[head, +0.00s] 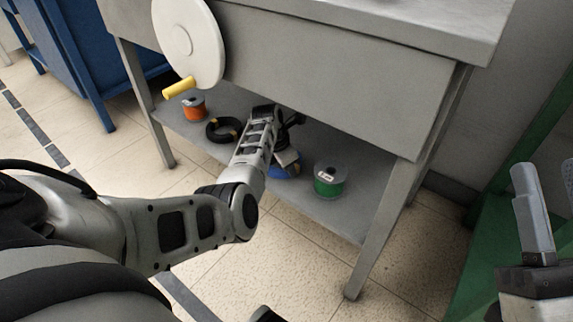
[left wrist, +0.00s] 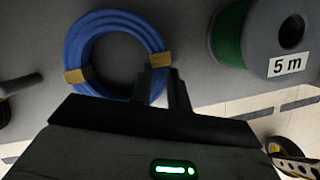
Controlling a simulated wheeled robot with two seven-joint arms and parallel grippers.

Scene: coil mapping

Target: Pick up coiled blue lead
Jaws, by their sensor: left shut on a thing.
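The coiled blue lead (left wrist: 113,22) is a ring tied with yellow bands in the left wrist view. In the head view only part of the blue coil (head: 287,172) shows on the lower shelf, behind my left arm. My left gripper (left wrist: 158,82) is shut on the lower right part of the ring, with one finger on each side of it. In the head view my left gripper (head: 287,157) is partly hidden by its own wrist. My right gripper (head: 556,195) is at the right edge, partly cut off, with its fingers apart and empty.
The grey shelf (head: 330,220) also bears a green spool (head: 329,182), marked 5 m in the wrist view, a black coil (head: 223,130) and an orange spool (head: 194,107). A white wheel (head: 187,40) with a yellow handle juts from the bench above. A table leg (head: 378,235) stands at right.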

